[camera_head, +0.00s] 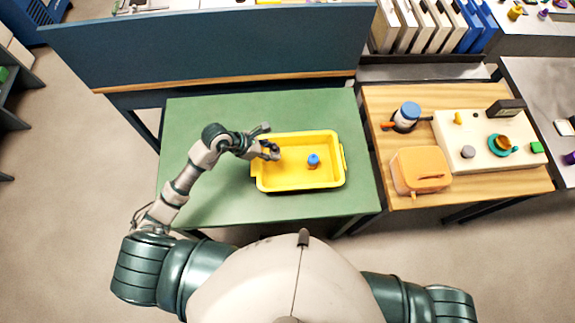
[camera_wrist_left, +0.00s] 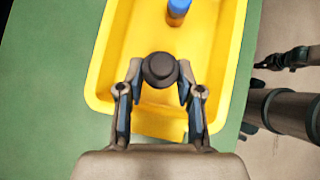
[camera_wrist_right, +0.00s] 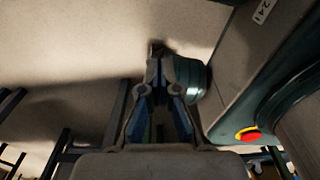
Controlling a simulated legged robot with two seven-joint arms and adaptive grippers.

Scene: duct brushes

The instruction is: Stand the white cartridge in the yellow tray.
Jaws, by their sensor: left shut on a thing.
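The yellow tray (camera_head: 299,185) lies on the green table, and its wall shows in the left wrist view (camera_wrist_left: 104,60). My left gripper (camera_head: 270,151) is over the tray's left end. In the left wrist view its fingers (camera_wrist_left: 160,92) are shut on a dark, round-topped thing (camera_wrist_left: 160,69). The gripper hides the lower part, so I cannot tell whether its body is white or whether it touches the tray floor. A blue-topped piece (camera_head: 313,160) stands upright inside the tray, right of the gripper. My right gripper (camera_wrist_right: 162,65) is shut and empty, away from the tray.
The green table (camera_head: 210,200) is clear around the tray. A blue panel (camera_head: 220,45) stands along its back. A wooden table (camera_head: 470,196) to the right holds an orange box (camera_head: 420,170), a blue-topped container (camera_head: 408,113) and a pale board (camera_head: 480,155) with small pieces.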

